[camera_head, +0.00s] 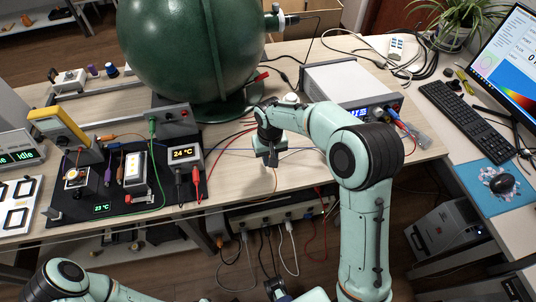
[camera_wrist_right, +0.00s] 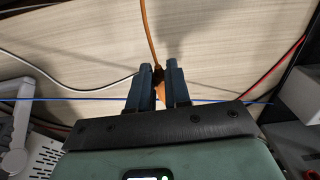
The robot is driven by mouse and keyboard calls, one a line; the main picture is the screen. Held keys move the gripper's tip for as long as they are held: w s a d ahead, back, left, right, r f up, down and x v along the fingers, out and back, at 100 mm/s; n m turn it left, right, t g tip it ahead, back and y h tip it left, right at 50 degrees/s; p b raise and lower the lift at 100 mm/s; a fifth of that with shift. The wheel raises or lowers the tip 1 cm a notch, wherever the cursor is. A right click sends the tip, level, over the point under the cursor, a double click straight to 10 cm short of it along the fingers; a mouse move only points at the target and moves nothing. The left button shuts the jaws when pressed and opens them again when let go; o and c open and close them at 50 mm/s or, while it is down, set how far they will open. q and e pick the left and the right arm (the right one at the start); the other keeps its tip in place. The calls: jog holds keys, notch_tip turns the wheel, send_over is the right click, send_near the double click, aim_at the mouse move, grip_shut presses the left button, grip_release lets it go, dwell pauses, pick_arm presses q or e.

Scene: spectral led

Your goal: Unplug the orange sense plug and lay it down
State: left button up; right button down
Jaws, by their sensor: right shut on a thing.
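My right gripper (camera_head: 270,160) is over the front part of the bench, right of the instruments. In the right wrist view its two dark fingers (camera_wrist_right: 158,92) are shut on the orange plug (camera_wrist_right: 159,80), which is mostly hidden between them. An orange cable (camera_wrist_right: 148,35) runs from it up and out of the picture. The bench top (camera_wrist_right: 80,55) shows behind the fingers; I cannot tell whether the plug touches it. My left arm shows at the bottom left of the head view, but I cannot make out its gripper.
A large green sphere (camera_head: 190,45) stands behind. A power supply (camera_head: 350,85) is to the right. Red and blue cables cross the bench nearby.

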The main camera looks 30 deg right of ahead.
aim_at(270, 170)
jog(key=shift+f, duration=0.1)
dwell(0.3)
jog(key=shift+f+b, duration=1.25)
jog(key=shift+f, duration=0.9)
jog(key=c, duration=1.5)
grip_release()
jog(key=shift+f, duration=0.1)
jog(key=o, duration=0.5)
jog(key=shift+w+r+p, duration=0.1)
jog(key=shift+r+p, duration=1)
jog(key=shift+r, duration=0.55)
